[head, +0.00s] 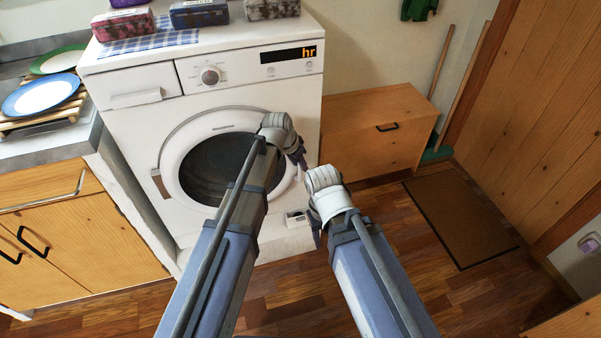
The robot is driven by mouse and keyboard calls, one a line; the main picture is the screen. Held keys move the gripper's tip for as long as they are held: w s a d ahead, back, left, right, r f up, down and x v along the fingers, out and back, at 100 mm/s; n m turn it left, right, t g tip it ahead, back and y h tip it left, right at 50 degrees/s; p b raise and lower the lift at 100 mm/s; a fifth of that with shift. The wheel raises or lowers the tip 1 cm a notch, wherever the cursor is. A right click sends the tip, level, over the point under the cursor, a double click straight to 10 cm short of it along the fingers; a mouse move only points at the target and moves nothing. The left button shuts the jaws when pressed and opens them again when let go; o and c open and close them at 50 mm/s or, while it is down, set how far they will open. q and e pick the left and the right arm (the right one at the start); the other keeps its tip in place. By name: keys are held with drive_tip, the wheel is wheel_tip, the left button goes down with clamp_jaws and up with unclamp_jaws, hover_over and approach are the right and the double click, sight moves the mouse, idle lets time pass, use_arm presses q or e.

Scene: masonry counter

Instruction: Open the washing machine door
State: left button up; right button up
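The white washing machine (130,108) stands against the wall, facing me. Its round door (222,168) has a white ring and dark glass and appears closed. A brownish-grey handle (159,185) sits on the left edge of the door ring. My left gripper (302,162) is in front of the machine, right of the door glass and away from the handle. My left arm covers the lower right of the door. My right gripper (317,238) is lower, near the machine's bottom right corner, mostly hidden by its wrist. I cannot tell whether either gripper is open.
Several boxes, including a red one (124,25), and a checked cloth (150,41) lie on the machine. A counter with plates (41,95) stands left. A wooden cabinet (365,140) stands right of the machine. The floor near the brown mat (460,216) is clear.

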use_arm(q)
drive_tip(key=shift+b+x, duration=0.55)
drive_tip(key=shift+x, duration=0.5)
drive_tip(key=shift+c, duration=0.4)
clamp_jaws()
